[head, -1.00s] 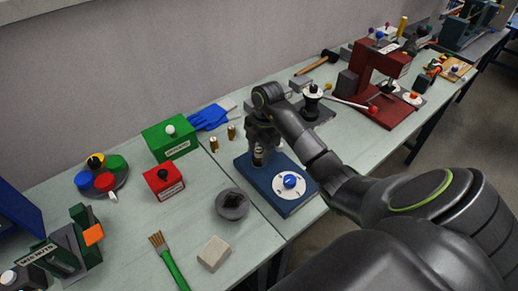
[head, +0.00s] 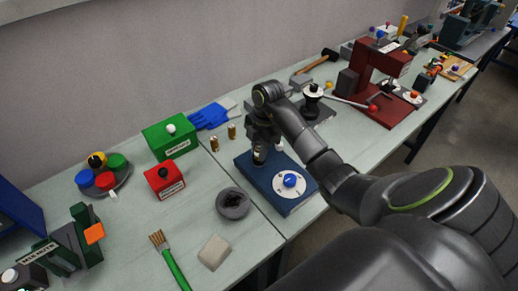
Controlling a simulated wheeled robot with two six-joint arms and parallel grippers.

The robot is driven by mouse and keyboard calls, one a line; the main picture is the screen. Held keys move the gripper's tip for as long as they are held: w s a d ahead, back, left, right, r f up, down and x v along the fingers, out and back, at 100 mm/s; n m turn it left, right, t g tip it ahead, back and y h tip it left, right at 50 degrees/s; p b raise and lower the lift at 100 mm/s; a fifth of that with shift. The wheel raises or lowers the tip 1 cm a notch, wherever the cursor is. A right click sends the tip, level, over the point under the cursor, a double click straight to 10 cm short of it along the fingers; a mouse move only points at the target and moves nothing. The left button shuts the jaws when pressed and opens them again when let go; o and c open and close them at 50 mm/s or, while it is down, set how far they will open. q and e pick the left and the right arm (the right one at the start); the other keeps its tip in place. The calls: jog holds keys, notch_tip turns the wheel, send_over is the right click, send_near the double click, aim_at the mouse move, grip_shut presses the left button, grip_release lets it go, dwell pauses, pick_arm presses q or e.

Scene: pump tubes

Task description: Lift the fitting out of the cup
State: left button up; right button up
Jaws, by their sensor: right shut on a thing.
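My right gripper (head: 259,156) points down over the back left of a blue box (head: 247,172). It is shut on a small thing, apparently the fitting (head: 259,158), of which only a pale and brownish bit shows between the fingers. I cannot make out a separate cup around it; the gripper hides that spot, so I cannot tell whether the fitting is still inside one. Two brass fittings (head: 214,145) stand upright on the table behind and left of the box. My left gripper is not in view.
The box has a white disc with a blue knob (head: 290,180). A grey round bowl (head: 233,203) with dark contents stands left of it. A red box (head: 165,181), green box (head: 171,140), brush (head: 170,262) and beige block (head: 214,252) lie further left. A red press (head: 372,80) stands right.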

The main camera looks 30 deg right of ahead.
aim_at(257, 149)
jog(key=shift+r+p, duration=2.35)
jog(key=shift+r, duration=0.6)
jog(key=shift+f, duration=0.1)
grip_shut()
